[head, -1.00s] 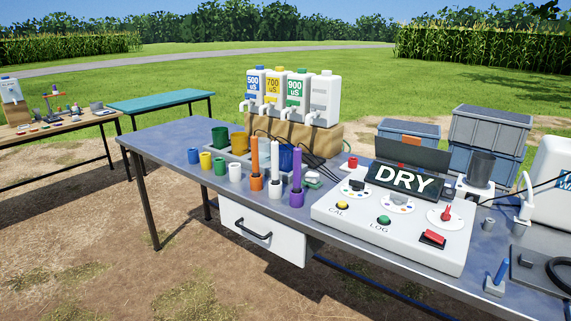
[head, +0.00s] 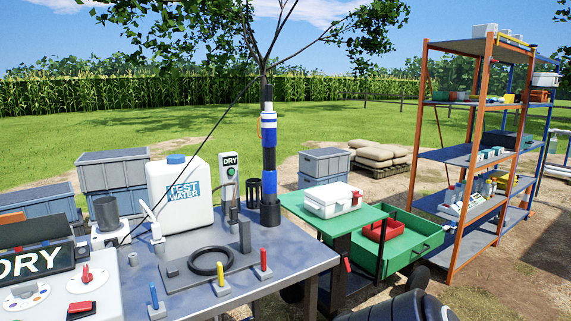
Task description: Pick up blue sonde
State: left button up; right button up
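A tall blue, white and black cylinder, which looks like the blue sonde (head: 269,133), stands upright at the back right corner of the grey metal bench (head: 205,245). Its foot sits in a dark round holder (head: 270,213). A thin dark line runs from near its top down to the left. Neither of my grippers shows in the head view, and nothing is seen touching the sonde.
A white test water jug (head: 182,195) and a DRY meter (head: 229,175) stand left of it. A black ring (head: 210,262) and short coloured pegs lie in front. A green cart (head: 405,240) with a white box (head: 332,199) adjoins right, before an orange-and-blue shelf (head: 470,155).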

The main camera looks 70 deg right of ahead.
aim_at(269, 120)
jog(key=z, duration=2.2)
jog(key=u, duration=2.3)
jog(key=k+l, duration=0.1)
jog(key=l, duration=0.3)
jog(key=k+l, duration=0.1)
jog(key=l, duration=0.3)
jog(key=k+l+u, duration=0.1)
jog(key=l, duration=0.3)
jog(key=k+l, duration=0.15)
jog(key=l, duration=0.25)
